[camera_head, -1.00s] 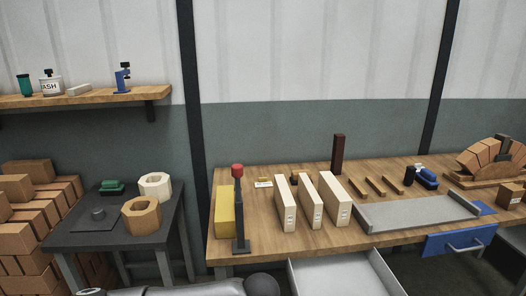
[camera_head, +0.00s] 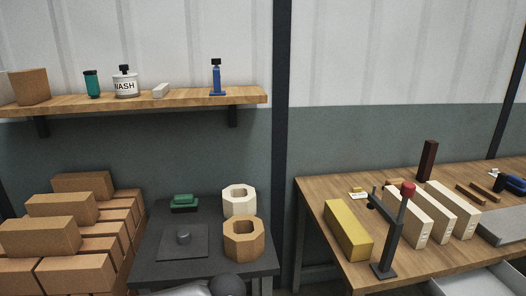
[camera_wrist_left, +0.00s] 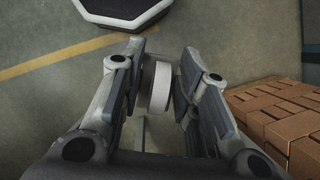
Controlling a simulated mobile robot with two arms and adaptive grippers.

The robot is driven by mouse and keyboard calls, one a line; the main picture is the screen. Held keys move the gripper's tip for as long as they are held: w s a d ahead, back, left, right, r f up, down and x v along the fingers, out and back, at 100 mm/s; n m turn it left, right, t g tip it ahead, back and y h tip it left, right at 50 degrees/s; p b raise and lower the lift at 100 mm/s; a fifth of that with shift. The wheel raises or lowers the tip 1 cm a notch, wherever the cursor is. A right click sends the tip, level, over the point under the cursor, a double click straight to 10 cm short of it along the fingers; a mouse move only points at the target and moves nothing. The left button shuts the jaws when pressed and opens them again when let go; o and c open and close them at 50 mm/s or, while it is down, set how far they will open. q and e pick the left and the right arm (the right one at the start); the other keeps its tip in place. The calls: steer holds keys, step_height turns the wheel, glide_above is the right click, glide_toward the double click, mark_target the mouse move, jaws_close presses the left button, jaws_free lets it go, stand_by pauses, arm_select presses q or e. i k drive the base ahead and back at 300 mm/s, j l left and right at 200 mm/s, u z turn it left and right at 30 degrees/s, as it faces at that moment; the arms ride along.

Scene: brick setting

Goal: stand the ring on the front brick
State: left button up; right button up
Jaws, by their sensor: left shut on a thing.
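In the left wrist view, my left gripper (camera_wrist_left: 164,62) is shut on a white ring (camera_wrist_left: 160,86). The ring stands nearly edge-on between the pads, and its hole does not show clearly. The floor shows below it. The left gripper itself is not in the head view. Orange-brown bricks lie in a stepped stack at the left of the head view, with a front upper brick (camera_head: 40,238) near the left edge. The same kind of stack (camera_wrist_left: 275,118) shows at the right of the wrist view. I cannot tell which brick is the front brick. My right gripper is in neither view.
A dark table (camera_head: 150,275) bears a cream hexagonal block (camera_head: 253,207), a tan one (camera_head: 231,252) and a green item (camera_head: 184,203). A wooden shelf (camera_head: 180,98) hangs above. The workbench (camera_head: 320,215) at right bears a yellow block (camera_head: 347,230) and a dark stand (camera_head: 385,268).

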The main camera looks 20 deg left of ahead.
mark_target(35, 222)
steer(key=j+u, duration=0.1)
steer(key=j, duration=1.1)
steer(key=j+u, duration=0.15)
steer(key=j, duration=1.1)
steer(key=i, duration=0.05)
